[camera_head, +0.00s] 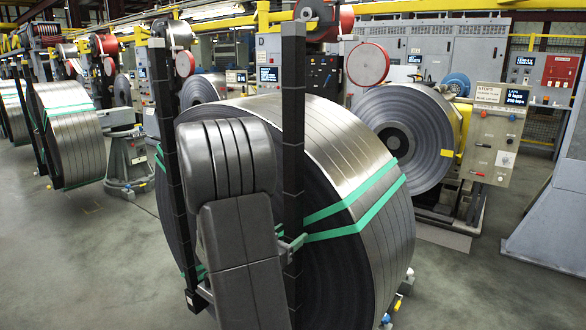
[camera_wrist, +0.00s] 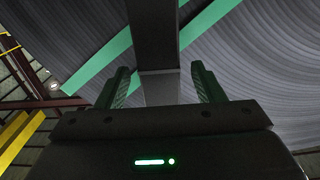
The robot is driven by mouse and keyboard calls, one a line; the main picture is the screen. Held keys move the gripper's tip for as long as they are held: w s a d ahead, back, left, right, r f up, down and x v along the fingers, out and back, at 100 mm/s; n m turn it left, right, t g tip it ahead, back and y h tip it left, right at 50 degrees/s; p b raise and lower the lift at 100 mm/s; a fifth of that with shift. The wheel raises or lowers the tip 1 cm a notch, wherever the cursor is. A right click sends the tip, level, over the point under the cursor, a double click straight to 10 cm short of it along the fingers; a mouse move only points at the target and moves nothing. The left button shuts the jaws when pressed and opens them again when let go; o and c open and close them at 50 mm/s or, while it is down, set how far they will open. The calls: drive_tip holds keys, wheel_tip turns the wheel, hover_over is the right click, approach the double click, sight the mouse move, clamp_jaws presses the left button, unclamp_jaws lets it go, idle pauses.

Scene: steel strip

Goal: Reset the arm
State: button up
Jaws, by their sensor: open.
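My arm (camera_head: 232,225) is raised in front of a large steel strip coil (camera_head: 375,235) in the head view.
Green straps (camera_head: 355,222) cross the coil. Black posts (camera_head: 293,130) stand close beside my arm. Another coil (camera_head: 405,140) and a control box (camera_head: 492,140) stand behind to the right. More coils (camera_head: 72,135) line the left. Grey floor (camera_head: 95,265) is clear at front left.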

drive_tip(key=x, duration=0.4)
drive_tip(key=shift+r, duration=0.15)
drive_tip(key=shift+r, duration=0.1)
